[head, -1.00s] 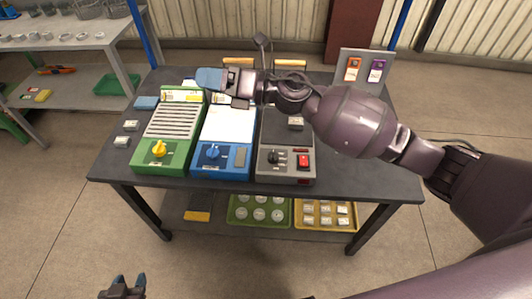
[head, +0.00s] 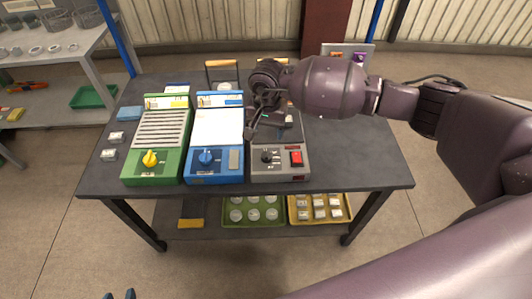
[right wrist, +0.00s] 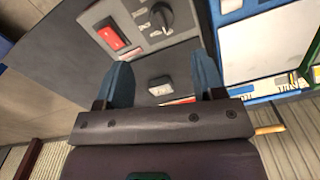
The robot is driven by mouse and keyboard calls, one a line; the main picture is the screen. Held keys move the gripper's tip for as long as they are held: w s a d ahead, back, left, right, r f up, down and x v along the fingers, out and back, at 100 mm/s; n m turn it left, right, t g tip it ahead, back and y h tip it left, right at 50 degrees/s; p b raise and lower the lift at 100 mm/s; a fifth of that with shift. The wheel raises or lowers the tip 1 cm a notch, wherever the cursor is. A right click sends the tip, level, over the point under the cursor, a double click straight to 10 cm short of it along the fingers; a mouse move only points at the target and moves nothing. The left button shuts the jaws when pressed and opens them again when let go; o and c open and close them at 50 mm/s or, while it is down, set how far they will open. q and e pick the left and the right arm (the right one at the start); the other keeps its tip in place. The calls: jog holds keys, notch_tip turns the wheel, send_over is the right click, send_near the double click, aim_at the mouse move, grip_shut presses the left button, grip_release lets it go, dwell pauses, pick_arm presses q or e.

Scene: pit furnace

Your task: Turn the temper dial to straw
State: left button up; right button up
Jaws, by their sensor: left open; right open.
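Three control units stand side by side on the dark table. The grey unit (head: 281,176) has a black dial (head: 266,156) with small marks beside it and a red switch (head: 296,158). The blue unit (head: 214,179) has a blue dial (head: 206,157); the green unit (head: 150,181) has a yellow dial (head: 150,159). I cannot read which dial says straw. My right gripper (head: 250,132) is open and empty above the grey unit. In the right wrist view its fingers (right wrist: 162,72) point toward the black dial (right wrist: 160,17), apart from it. My left gripper (head: 119,295) is open, low at the bottom edge.
A small metal block (right wrist: 160,86) lies on the grey unit's dark top. Small blocks (head: 112,145) lie left of the green unit. A green tray (head: 255,219) and a yellow tray (head: 318,216) sit on the lower shelf. The table's right side (head: 360,155) is clear.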

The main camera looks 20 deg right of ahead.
aim_at(267, 153)
notch_tip(267, 153, down, 11)
jog(key=shift+r+b, duration=0.15)
jog(key=shift+b, duration=0.3)
jog(key=shift+a, duration=0.1)
jog(key=shift+c, duration=0.2)
jog(key=c, duration=0.9)
jog(key=shift+m, duration=0.4)
jog(key=m, duration=0.2)
jog(key=shift+r+m, duration=0.1)
jog(key=shift+m, duration=0.2)
jog(key=m, duration=0.3)
jog(key=shift+p, duration=0.35)
jog(key=shift+m, duration=0.7)
